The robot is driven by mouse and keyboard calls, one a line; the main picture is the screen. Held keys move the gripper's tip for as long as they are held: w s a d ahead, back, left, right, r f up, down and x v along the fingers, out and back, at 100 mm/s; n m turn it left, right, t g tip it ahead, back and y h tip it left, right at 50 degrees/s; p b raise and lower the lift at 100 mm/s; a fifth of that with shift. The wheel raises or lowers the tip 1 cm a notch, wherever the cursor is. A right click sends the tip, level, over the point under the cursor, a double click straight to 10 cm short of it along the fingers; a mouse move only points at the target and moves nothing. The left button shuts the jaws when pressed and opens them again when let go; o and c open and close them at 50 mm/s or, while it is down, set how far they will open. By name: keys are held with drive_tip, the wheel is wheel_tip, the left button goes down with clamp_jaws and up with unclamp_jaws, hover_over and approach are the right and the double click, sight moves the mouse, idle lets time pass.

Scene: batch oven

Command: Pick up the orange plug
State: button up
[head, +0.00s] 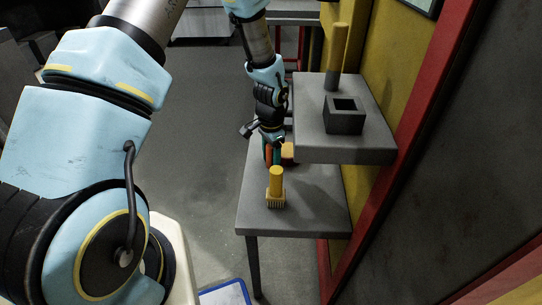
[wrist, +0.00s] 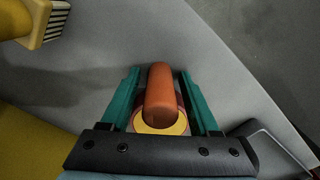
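The orange plug (wrist: 159,92) shows in the wrist view as a rounded orange handle with a yellow ring at its near end. My gripper (wrist: 161,88) is open, with one green finger on each side of the plug. A narrow gap shows between each finger and the handle. In the head view my gripper (head: 272,152) points down over the lower grey table (head: 315,212). There the orange plug (head: 267,153) is mostly hidden by the fingers.
A yellow plug with a ribbed base (head: 276,184) stands nearer on the lower table. The higher grey table (head: 345,153) bears a dark square-holed block (head: 344,117) and a yellow cylinder (head: 336,48).

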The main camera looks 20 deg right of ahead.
clamp_jaws()
drive_tip(key=shift+r, duration=0.15)
idle(0.4)
